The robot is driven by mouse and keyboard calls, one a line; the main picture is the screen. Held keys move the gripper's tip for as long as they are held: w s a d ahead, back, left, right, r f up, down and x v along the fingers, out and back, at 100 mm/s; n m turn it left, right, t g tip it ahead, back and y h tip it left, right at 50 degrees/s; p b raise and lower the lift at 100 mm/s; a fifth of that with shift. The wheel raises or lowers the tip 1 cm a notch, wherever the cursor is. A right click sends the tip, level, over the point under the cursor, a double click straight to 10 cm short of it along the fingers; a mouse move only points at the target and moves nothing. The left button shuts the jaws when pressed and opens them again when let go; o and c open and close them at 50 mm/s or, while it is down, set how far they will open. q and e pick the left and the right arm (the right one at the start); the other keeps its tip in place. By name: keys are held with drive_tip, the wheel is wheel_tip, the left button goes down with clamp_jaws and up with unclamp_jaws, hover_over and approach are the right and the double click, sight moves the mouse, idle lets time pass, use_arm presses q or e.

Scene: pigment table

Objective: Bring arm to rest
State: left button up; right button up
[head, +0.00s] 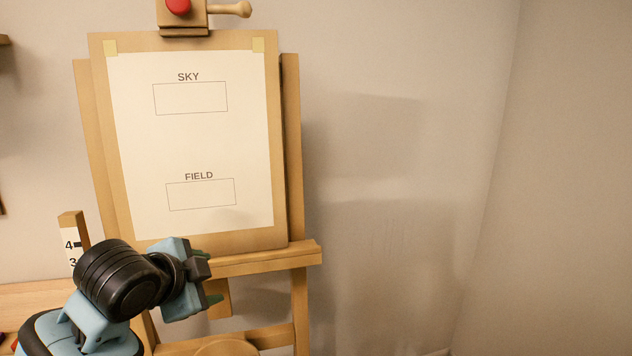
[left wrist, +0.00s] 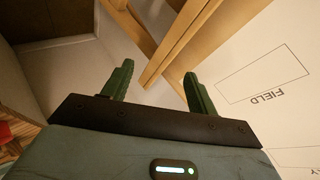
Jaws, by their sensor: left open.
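My left gripper (head: 214,278) is in the lower left of the head view, in front of the easel's lower ledge. In the left wrist view its two green fingers (left wrist: 158,88) stand wide apart with nothing between them. It is open and empty. The easel (head: 292,150) holds a board with a white sheet (head: 190,140) marked SKY and FIELD, each with an empty outlined box. Part of the sheet with the FIELD box also shows upside down at the right of the left wrist view (left wrist: 250,100). My right gripper is not in view.
A wooden post with a numbered scale (head: 72,240) stands left of my arm. A wooden clamp with a red knob (head: 178,6) tops the easel. A round wooden thing (head: 226,348) shows at the bottom edge. The space right of the easel is clear up to the wall.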

use_arm(q)
drive_tip(key=s+f+n+g, duration=0.25)
drive_tip(key=s+f, duration=0.45)
drive_tip(key=f, duration=0.4)
drive_tip(key=s+f+n+g, duration=0.1)
drive_tip(key=s+f+n, duration=0.2)
drive_tip(key=s+f, duration=0.5)
drive_tip(key=s+a+f+n+g+y, duration=0.1)
drive_tip(key=s+a+f+n+g, duration=0.15)
drive_tip(key=s+f, duration=0.6)
drive_tip(key=s+a+f+n+g+y, duration=0.15)
drive_tip(key=s+f+n, duration=0.3)
drive_tip(key=s, duration=0.75)
drive_tip(key=w+d+f+t+h, duration=0.2)
drive_tip(key=w+f+t, duration=0.4)
drive_tip(key=f, duration=0.4)
drive_tip(key=shift+f+t, duration=0.2)
drive_tip(key=shift+t, duration=0.15)
drive_tip(key=shift+m, duration=0.25)
